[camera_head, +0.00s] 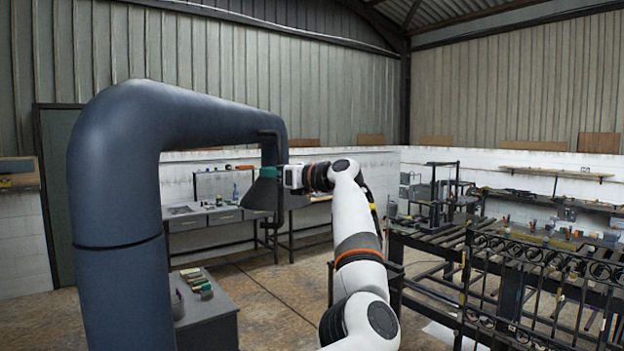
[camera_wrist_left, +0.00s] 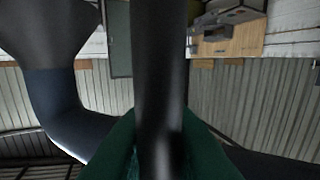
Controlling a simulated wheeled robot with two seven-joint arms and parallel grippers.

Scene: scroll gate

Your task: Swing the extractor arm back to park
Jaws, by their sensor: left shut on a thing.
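The extractor arm (camera_head: 118,200) is a thick dark blue duct. It rises at the left of the head view, bends over to the right and ends in a dark flared hood (camera_head: 262,196). My left gripper (camera_head: 266,173), with green fingers, is at the hood, at the end of my white arm. In the left wrist view a dark upright bar (camera_wrist_left: 160,70) runs between the green fingers (camera_wrist_left: 160,150), and they are shut on it. The hood (camera_wrist_left: 45,30) and bent duct (camera_wrist_left: 62,115) show at the left there, upside down. My right gripper is not in view.
A low grey cabinet (camera_head: 208,330) with small items on top stands right of the duct's upright. A workbench (camera_head: 215,218) lines the back wall. A dark metal rack with a scrolled gate (camera_head: 540,270) fills the right. Bare floor (camera_head: 275,300) lies between.

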